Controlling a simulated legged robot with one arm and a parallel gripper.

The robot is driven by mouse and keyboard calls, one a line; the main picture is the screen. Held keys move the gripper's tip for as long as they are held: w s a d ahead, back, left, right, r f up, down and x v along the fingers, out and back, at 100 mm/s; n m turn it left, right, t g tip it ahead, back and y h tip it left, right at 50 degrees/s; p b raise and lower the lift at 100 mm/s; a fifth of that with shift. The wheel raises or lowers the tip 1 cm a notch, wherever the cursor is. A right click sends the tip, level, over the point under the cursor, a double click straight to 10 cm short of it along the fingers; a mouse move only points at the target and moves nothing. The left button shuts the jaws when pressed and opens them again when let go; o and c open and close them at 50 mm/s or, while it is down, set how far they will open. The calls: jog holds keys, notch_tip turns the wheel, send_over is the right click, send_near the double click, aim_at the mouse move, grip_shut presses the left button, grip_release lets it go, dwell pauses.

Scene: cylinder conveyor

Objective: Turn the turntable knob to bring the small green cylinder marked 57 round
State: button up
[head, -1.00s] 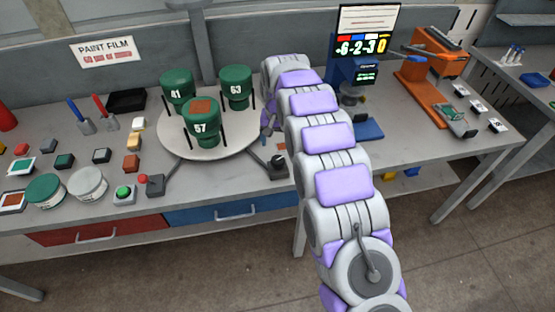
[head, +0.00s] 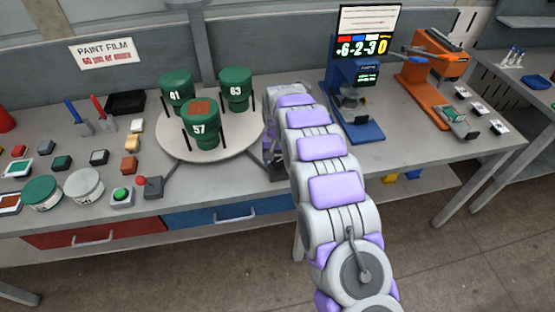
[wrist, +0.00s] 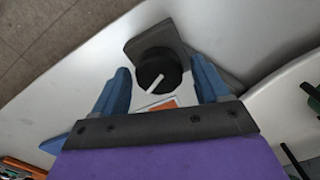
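The green cylinder marked 57 (head: 206,130) stands upright at the front of the round white turntable (head: 228,145), with an orange-brown square on its top. The green cylinders marked 41 (head: 176,88) and 63 (head: 236,86) stand behind it. The black turntable knob (wrist: 159,70) with a white pointer line sits on a dark base in the wrist view. My gripper (wrist: 160,84) is open, its blue fingers apart on either side of the knob in that view. I cannot tell whether they touch it. In the head view my arm hides the knob and most of the gripper.
A green button (head: 122,194) and a small red-topped lever box (head: 150,187) stand left of the turntable. A blue press (head: 355,105) and an orange press (head: 425,82) stand to the right. Paint tins (head: 84,184) and small coloured blocks fill the left.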

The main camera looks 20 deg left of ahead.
aim_at(277, 161)
jog(key=c, duration=0.9)
jog(key=shift+r, duration=0.1)
jog(key=shift+p, duration=0.55)
jog(key=shift+n, duration=0.3)
jog(key=o, duration=1)
jog(key=shift+o, duration=0.2)
notch_tip(277, 161, up, 17)
jog(key=p, duration=0.3)
jog(key=shift+a, duration=0.1)
